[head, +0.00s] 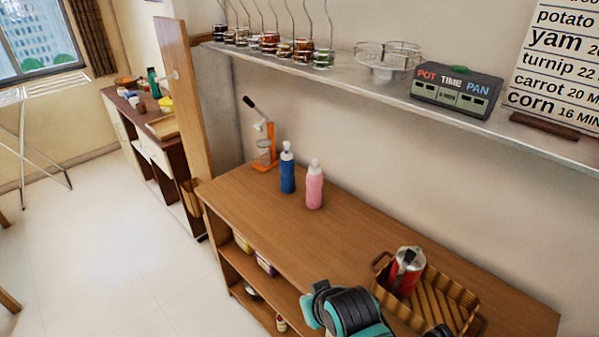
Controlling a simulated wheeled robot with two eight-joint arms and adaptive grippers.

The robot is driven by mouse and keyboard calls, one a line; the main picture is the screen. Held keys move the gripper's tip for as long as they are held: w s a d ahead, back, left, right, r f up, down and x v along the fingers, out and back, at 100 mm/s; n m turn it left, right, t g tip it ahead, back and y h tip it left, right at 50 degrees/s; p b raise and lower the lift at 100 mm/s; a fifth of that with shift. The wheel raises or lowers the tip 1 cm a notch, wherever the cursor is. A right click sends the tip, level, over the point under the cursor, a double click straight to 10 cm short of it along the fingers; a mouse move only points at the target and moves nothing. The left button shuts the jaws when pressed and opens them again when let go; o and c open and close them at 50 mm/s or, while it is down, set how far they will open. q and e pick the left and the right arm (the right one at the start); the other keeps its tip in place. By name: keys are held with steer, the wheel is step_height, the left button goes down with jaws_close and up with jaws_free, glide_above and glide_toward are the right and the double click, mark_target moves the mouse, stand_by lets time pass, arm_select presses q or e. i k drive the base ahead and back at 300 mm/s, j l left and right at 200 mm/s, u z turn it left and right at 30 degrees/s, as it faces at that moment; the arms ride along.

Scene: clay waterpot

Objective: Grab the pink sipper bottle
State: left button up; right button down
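The pink sipper bottle (314,186) stands upright on the wooden counter (350,234), in the middle of the head view. It has a white and pink top. A blue sipper bottle (287,170) with a white top stands upright just left of it, a small gap apart. A teal and black part of my arm shows at the bottom edge, well in front of the pink bottle; I cannot tell which arm it belongs to. No gripper fingers can be made out, and nothing touches the pink bottle.
An orange juicer-like press (264,147) stands behind the blue bottle. A wicker basket (458,297) with a red can (406,272) sits at the counter's right end. A wall shelf (400,98) with jars and a timer (457,91) runs above. The counter between pink bottle and basket is clear.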

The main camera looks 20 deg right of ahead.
mark_target(314, 176)
steer(key=i+z, duration=0.1)
steer(key=z, duration=0.3)
steer(key=j+z, duration=0.1)
steer(key=z, duration=0.3)
steer(key=i+z, duration=0.1)
steer(key=z, duration=0.3)
steer(key=j+z, duration=0.15)
steer(key=z, duration=0.25)
steer(key=i+j+z, duration=0.2)
steer(key=j, duration=0.3)
steer(key=j+z, duration=0.25)
steer(key=j, duration=0.25)
steer(key=i+j+z, duration=0.2)
steer(key=j, duration=0.65)
